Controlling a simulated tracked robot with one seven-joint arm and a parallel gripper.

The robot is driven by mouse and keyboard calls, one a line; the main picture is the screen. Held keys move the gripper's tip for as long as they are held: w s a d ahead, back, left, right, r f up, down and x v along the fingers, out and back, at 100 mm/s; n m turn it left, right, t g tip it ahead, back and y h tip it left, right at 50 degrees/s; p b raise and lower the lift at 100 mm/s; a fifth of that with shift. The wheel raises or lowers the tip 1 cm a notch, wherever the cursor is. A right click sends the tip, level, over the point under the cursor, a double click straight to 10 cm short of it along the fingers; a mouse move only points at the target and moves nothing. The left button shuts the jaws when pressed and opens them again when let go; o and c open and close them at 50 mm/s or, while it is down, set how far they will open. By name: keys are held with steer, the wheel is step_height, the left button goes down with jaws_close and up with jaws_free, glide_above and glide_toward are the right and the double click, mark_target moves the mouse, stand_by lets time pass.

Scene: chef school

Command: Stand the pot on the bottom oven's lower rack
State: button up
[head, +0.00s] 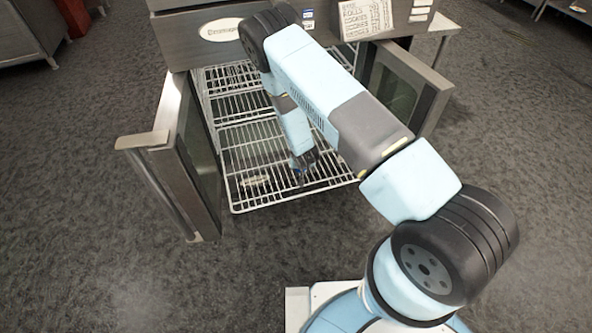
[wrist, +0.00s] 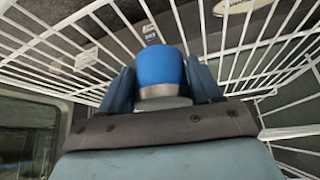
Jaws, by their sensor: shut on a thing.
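In the wrist view my gripper (wrist: 162,85) is shut on a blue, rounded thing with a silver band, which I take to be the pot (wrist: 160,66). One finger is on each side of it. In the head view my gripper (head: 304,163) points down at the front part of a white wire rack (head: 243,205) of the open oven. Only a small blue spot shows at the gripper tip there, and the rest of the pot is hidden. I cannot tell whether the pot touches the rack.
The oven's left door (head: 178,150) and right door (head: 400,85) stand open on either side of the rack. A front panel (head: 190,30) with an oval badge runs above the opening. A paper list (head: 368,17) hangs at the upper right. Grey floor lies clear to the left.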

steer(key=shift+w+f, duration=0.1)
steer(key=shift+f, duration=1.6)
steer(key=o, duration=1.2)
steer(key=shift+r, duration=0.1)
steer(key=v, duration=1.2)
